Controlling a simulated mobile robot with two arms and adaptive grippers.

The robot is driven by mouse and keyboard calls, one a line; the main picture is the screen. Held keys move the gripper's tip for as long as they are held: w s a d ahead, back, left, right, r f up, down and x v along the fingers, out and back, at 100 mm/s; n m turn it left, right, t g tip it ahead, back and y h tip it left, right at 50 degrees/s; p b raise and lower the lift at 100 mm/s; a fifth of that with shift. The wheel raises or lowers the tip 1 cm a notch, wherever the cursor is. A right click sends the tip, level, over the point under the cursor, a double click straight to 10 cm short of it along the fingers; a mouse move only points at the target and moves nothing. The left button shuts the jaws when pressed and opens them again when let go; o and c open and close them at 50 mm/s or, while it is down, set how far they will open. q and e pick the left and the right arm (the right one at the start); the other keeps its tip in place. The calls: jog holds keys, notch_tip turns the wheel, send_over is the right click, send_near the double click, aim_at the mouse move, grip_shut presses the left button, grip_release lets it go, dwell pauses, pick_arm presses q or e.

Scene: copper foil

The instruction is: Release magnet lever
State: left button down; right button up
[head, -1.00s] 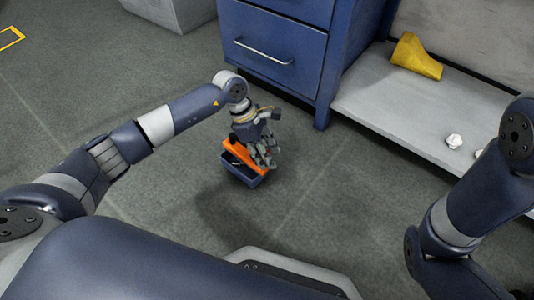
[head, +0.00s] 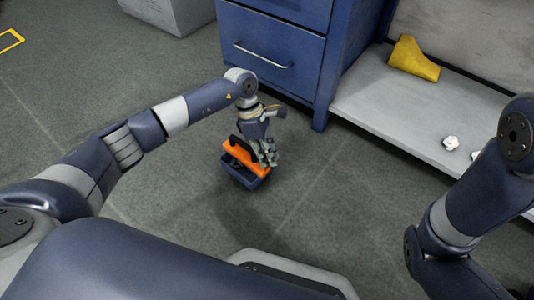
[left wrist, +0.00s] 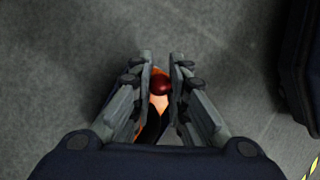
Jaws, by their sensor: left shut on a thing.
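A dark blue, box-like device with orange parts (head: 236,148) sits on the floor in the middle of the head view. My left gripper (head: 268,160) reaches down over its right side. In the left wrist view, a dark red round knob (left wrist: 160,84) with orange beside it shows between the two fingers of the left gripper (left wrist: 162,62). The fingers are shut on this knob, which appears to be the lever's end. The fingers hide part of the device. Of my right arm only the links show at the right; its gripper is out of view.
A blue drawer cabinet (head: 270,50) stands behind the device. A low grey shelf (head: 390,112) at the right holds a yellow wedge-shaped piece (head: 414,58) and small white lumps (head: 450,143). The floor (head: 130,225) around the device is clear.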

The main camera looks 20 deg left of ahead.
pick_arm(q)
jog(key=c, duration=1.5)
grip_release()
jog(key=v, duration=1.2)
